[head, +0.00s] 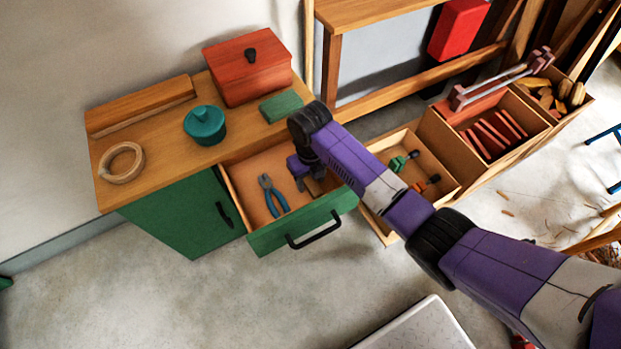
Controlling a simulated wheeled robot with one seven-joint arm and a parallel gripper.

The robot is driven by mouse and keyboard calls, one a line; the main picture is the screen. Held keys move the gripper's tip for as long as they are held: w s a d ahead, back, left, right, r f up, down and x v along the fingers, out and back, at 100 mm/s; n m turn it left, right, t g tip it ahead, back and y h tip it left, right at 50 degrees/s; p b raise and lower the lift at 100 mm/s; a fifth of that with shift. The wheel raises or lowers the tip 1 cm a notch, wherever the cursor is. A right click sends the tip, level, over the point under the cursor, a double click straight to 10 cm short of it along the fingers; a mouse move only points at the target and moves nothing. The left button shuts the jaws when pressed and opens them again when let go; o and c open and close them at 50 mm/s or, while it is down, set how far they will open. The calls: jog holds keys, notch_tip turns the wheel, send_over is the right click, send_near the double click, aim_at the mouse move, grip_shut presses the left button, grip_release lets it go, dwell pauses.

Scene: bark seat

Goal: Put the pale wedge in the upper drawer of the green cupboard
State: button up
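The green cupboard (178,220) has a wooden top, and its upper drawer (300,232) is pulled out. Blue pliers (272,194) lie in the left part of the drawer. My gripper (307,184) points down inside the drawer's outline, right of the pliers. A small wooden-brown piece (316,187) shows at its fingers. It may be the pale wedge, but it is mostly hidden by my gripper and arm. I cannot tell whether the fingers are closed on it or whether it touches the drawer floor.
On the cupboard top are a red lidded box (248,75), a teal pot (205,125), a green block (282,106), a wooden ring (121,162) and a long wooden piece (140,105). Right of the cupboard, open wooden bins (440,135) hold tools and blocks.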

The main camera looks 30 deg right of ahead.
aim_at(310, 183)
notch_tip(310, 183, up, 12)
jog(key=p, duration=0.3)
jog(key=shift+r, duration=0.15)
dwell(0.7)
